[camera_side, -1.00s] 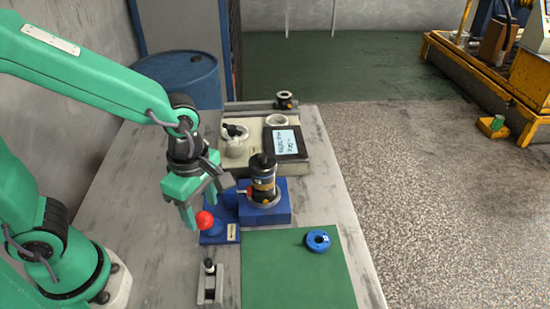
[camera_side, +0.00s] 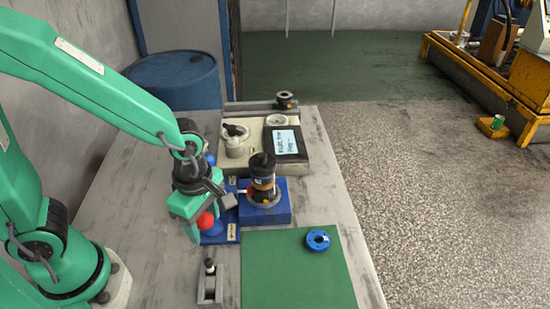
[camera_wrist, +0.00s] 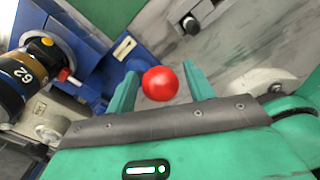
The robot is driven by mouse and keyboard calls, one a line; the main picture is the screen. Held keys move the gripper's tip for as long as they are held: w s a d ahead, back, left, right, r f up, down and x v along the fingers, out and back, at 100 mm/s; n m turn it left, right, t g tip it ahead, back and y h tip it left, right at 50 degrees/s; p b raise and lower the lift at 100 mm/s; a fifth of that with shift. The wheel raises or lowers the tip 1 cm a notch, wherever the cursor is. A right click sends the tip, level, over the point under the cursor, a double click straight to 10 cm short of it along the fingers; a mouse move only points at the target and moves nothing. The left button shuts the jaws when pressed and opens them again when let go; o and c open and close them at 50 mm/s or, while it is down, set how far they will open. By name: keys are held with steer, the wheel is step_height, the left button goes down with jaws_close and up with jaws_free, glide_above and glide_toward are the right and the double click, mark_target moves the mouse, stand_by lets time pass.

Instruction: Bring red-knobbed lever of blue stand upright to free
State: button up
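The red knob (camera_side: 206,220) of the lever sits at the blue stand (camera_side: 232,234), on the left side of the bench. My gripper (camera_side: 203,226) is lowered over it, with its green fingers around the knob. In the wrist view the red knob (camera_wrist: 160,83) lies between the two spread fingers of my gripper (camera_wrist: 161,82). A gap shows on the right of the knob; the left finger is close to it, and contact cannot be told. The lever's rod is hidden behind the knob and gripper. The blue stand (camera_wrist: 92,82) shows left of the knob.
A black and orange motor (camera_side: 262,178) stands on the blue block just right of my gripper. A box with a screen (camera_side: 285,140) is behind. A small grey fixture (camera_side: 210,284) is in front. A blue ring (camera_side: 318,240) lies on the mostly clear green mat (camera_side: 285,280).

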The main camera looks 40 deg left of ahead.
steer(key=c, duration=0.5)
